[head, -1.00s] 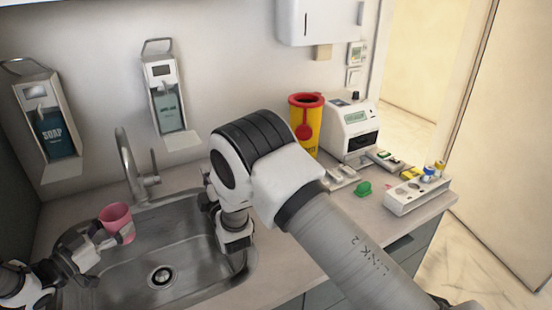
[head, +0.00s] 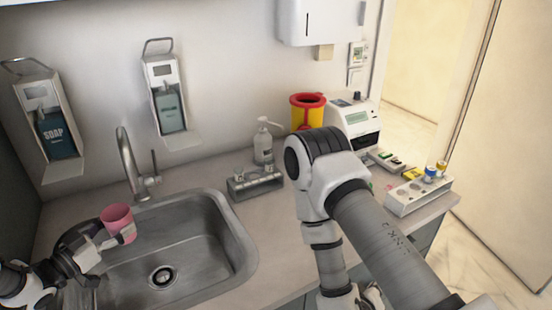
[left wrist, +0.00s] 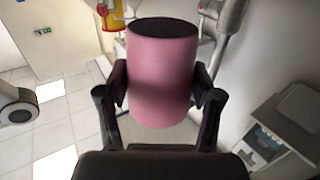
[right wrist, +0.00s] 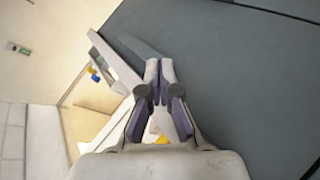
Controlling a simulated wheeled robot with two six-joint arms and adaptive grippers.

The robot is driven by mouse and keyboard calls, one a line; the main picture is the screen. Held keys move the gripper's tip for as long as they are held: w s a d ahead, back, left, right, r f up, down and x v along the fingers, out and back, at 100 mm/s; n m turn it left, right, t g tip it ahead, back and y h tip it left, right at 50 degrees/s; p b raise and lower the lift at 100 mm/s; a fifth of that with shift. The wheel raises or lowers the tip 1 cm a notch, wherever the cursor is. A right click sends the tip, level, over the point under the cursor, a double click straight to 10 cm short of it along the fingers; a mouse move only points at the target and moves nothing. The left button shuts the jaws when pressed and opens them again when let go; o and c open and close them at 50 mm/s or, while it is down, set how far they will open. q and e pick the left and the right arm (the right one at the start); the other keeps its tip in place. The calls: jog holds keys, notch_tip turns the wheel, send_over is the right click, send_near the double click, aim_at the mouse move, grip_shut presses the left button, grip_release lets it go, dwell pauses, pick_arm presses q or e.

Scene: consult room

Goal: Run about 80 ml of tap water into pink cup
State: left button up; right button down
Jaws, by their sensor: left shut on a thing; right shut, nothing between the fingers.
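The pink cup (head: 117,222) is upright over the left part of the sink, in front of the tap (head: 137,170). My left gripper (head: 108,242) is shut on the cup; in the left wrist view its fingers press both sides of the cup (left wrist: 162,75). The cup's inside looks dark, and I cannot tell whether it holds water. No water stream shows at the tap. The tap's lever (head: 155,162) stands up on its right side. My right gripper (right wrist: 160,78) is shut and empty, low by the counter front; the head view mostly cuts it off.
The steel sink (head: 225,225) is open and clear right of the cup. A grey rack (head: 256,184) and a pump bottle (head: 263,146) stand right of the sink. A yellow bin (head: 306,112), a white device (head: 354,127) and a white block (head: 418,192) stand farther right.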

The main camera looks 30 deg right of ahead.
aim_at(109, 207)
pick_arm(q)
jog(key=shift+s+r, duration=0.1)
jog(key=shift+r, duration=0.15)
notch_tip(109, 207, up, 6)
jog(key=shift+f, duration=0.2)
pick_arm(e)
jog(key=s+a+f+n+g+y, duration=0.1)
jog(key=s+a+f+g+y, duration=0.1)
jog(key=s+a+f+y, duration=0.2)
jog(key=s+a+f+n+g+y, duration=0.2)
jog(key=s+a+f+y, duration=0.2)
jog(key=a+f+y, duration=0.3)
jog(key=a+f, duration=0.3)
jog(key=a, duration=0.4)
jog(key=shift+f+g, duration=0.15)
jog(key=shift+g, duration=0.25)
